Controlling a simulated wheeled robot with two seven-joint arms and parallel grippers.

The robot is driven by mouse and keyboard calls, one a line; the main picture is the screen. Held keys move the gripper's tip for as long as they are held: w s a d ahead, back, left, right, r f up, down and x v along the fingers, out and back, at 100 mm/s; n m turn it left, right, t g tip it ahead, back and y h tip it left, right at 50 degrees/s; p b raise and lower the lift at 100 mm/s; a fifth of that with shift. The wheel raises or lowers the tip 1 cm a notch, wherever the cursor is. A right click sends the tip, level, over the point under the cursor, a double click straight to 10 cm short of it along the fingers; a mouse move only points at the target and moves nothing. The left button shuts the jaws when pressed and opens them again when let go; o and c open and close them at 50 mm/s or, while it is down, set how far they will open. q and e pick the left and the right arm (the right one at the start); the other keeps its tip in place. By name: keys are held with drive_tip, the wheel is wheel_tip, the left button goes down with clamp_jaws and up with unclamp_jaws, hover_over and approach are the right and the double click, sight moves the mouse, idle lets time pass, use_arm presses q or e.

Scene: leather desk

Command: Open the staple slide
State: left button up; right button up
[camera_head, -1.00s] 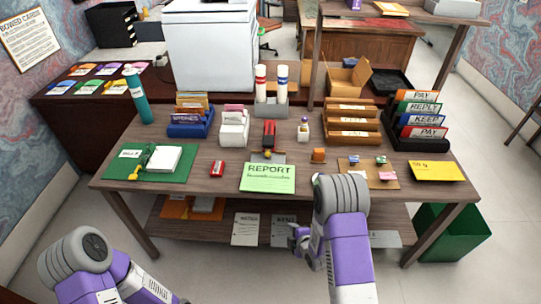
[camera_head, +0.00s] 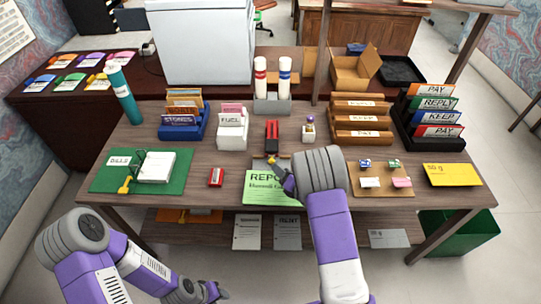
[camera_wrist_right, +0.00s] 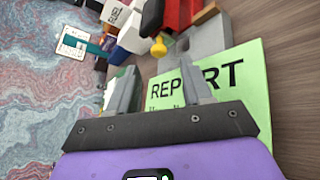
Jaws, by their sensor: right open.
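The red stapler (camera_head: 272,134) stands at the middle of the desk, with a yellow knob (camera_head: 271,159) at its near end. A grey plate (camera_head: 258,164) lies at that end, beside the green REPORT sheet (camera_head: 263,190). In the right wrist view, the red body (camera_wrist_right: 178,14) and yellow knob (camera_wrist_right: 158,46) show beyond the fingers. My right gripper (camera_head: 277,172) is open and empty, above the sheet just short of the knob. Its two fingers (camera_wrist_right: 157,82) are spread in the wrist view. My left gripper (camera_head: 212,291) hangs low in front of the desk; its jaws are unclear.
A red box (camera_head: 216,177) and green mat (camera_head: 112,183) lie left. A brown board (camera_head: 371,188) with small blocks and a yellow card (camera_head: 452,175) lie right. File holders (camera_head: 362,125) and a grey stand with two tubes (camera_head: 272,104) line the back.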

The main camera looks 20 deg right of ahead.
sight(272, 163)
drive_tip(key=shift+b+x, duration=0.35)
drive_tip(key=shift+x, duration=2.8)
clamp_jaws()
drive_tip(key=shift+a, duration=0.1)
